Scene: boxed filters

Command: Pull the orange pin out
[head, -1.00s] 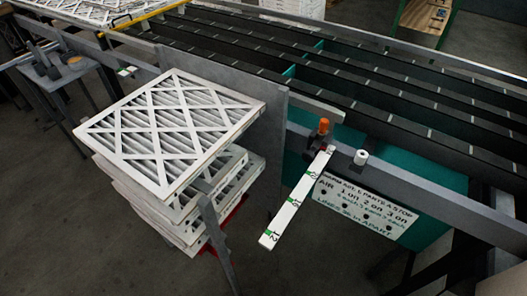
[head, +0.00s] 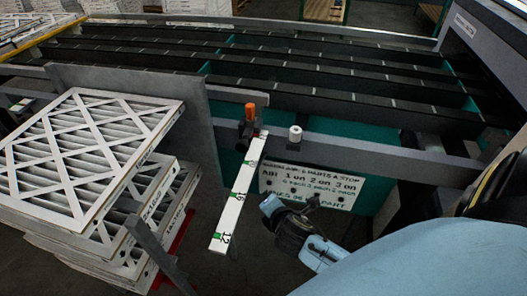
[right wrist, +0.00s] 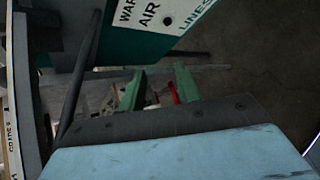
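The orange pin (head: 250,111) stands upright in a dark fitting (head: 249,132) on the grey rail, at the top of the white marked strip (head: 238,195). My right gripper (head: 291,203) has come in from the lower right, below and to the right of the pin, in front of the white sign. It is apart from the pin. In the right wrist view its two green fingers (right wrist: 159,85) stand apart with nothing held between them. The pin is not seen in that view. My left gripper is not in view.
A stack of white-framed filters (head: 85,160) stands at the left beside a grey upright panel (head: 140,105). A white knob (head: 295,134) sits on the rail right of the pin. The white sign (head: 310,183) hangs below it. Black conveyor rails (head: 330,70) lie behind.

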